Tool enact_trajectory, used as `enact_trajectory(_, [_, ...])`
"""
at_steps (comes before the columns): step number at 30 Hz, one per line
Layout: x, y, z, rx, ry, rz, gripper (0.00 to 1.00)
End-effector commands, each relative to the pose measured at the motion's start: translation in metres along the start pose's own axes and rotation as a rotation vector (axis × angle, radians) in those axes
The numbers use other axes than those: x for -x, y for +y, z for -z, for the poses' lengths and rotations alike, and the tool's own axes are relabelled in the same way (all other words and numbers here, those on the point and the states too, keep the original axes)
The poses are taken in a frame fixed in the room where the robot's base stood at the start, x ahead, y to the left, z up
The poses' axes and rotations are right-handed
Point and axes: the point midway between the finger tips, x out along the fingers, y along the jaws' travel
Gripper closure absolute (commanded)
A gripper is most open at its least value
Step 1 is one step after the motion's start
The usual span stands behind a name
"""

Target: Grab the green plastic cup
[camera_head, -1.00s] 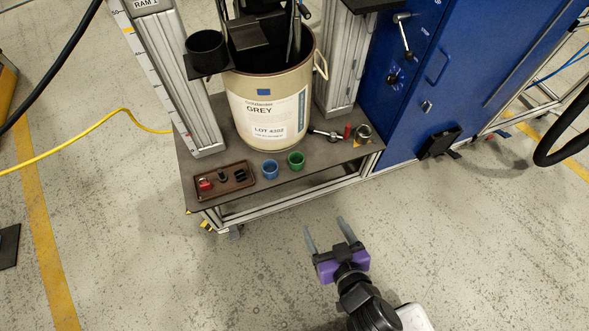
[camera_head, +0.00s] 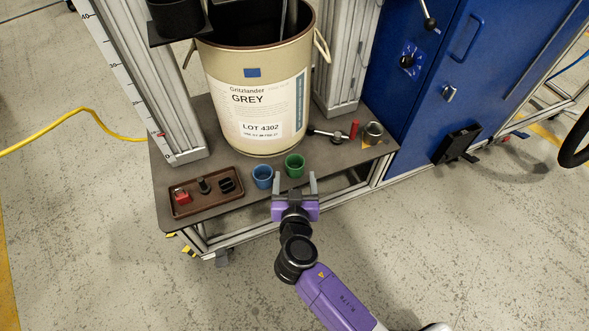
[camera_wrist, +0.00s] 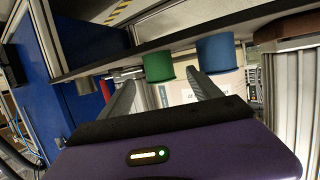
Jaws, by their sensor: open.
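The green plastic cup (camera_head: 294,165) stands upright near the front edge of the dark platform (camera_head: 345,168), in front of the large drum. My gripper (camera_head: 296,180) is open and empty, at the platform's front edge just on the near side of the cup. In the wrist view, the picture is upside down; the green cup (camera_wrist: 158,66) shows beyond and between the two fingers (camera_wrist: 163,88), apart from them. A blue cup (camera_head: 262,176) stands close to the left of the green cup, and also shows in the wrist view (camera_wrist: 215,53).
The drum marked GREY (camera_head: 260,95) stands behind the cups. A brown tray (camera_head: 220,204) with a red padlock and small dark items lies to the left. A metal tool (camera_head: 326,135), a red cylinder (camera_head: 354,129) and a metal cup (camera_head: 373,132) lie to the right. A blue cabinet (camera_head: 430,100) stands beyond.

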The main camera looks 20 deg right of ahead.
Motion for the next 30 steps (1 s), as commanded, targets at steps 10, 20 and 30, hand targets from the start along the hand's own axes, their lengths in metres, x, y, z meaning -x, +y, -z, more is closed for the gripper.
enact_trajectory(10, [-0.043,0.001,-0.002,0.0,0.0,-0.002,0.27])
enact_trajectory(20, [-0.066,0.001,-0.001,0.0,-0.002,0.0,0.27])
enact_trajectory(30, [-0.065,0.001,-0.001,0.0,-0.002,0.001,0.66])
